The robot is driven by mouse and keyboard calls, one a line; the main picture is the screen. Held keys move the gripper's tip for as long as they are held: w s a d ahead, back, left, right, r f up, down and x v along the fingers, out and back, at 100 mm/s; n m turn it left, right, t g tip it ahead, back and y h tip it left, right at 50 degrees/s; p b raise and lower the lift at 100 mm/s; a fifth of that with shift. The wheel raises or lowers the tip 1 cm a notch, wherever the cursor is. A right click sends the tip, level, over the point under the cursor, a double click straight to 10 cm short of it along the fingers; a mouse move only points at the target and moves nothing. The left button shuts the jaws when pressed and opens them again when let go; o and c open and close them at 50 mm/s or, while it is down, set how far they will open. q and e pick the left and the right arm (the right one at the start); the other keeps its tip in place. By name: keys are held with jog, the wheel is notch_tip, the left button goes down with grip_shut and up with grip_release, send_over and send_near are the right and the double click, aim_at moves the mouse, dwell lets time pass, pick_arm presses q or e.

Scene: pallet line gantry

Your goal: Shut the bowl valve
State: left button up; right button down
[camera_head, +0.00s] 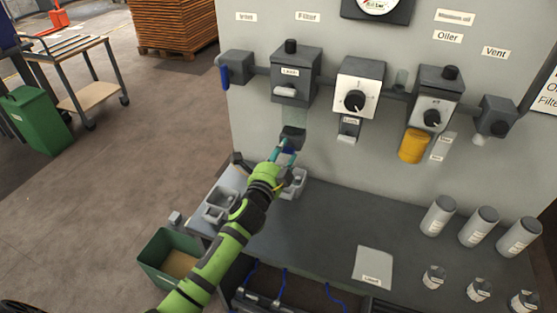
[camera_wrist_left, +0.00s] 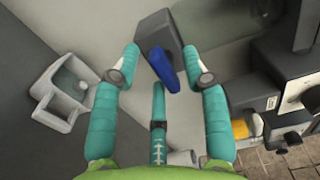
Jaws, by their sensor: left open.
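The bowl valve is a dark block (camera_head: 292,133) low on the wall panel, under the filter unit (camera_head: 293,75). In the left wrist view the block (camera_wrist_left: 155,32) carries a blue lever (camera_wrist_left: 163,72). My left gripper (camera_head: 285,152) is open in front of the valve, with teal fingers. In the left wrist view the blue lever shows between the spread fingertips of this gripper (camera_wrist_left: 161,58). I cannot tell whether a finger touches it. In the head view the lever is mostly hidden by the fingers. My right gripper is not in view.
A grey tray (camera_head: 220,207) sits on the bench (camera_head: 320,225) below. A green bin (camera_head: 150,265) stands on the floor. Grey canisters (camera_head: 478,227) stand at the right.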

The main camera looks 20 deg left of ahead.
pick_arm(q)
jog(key=s, duration=1.2)
jog(key=shift+a, duration=0.25)
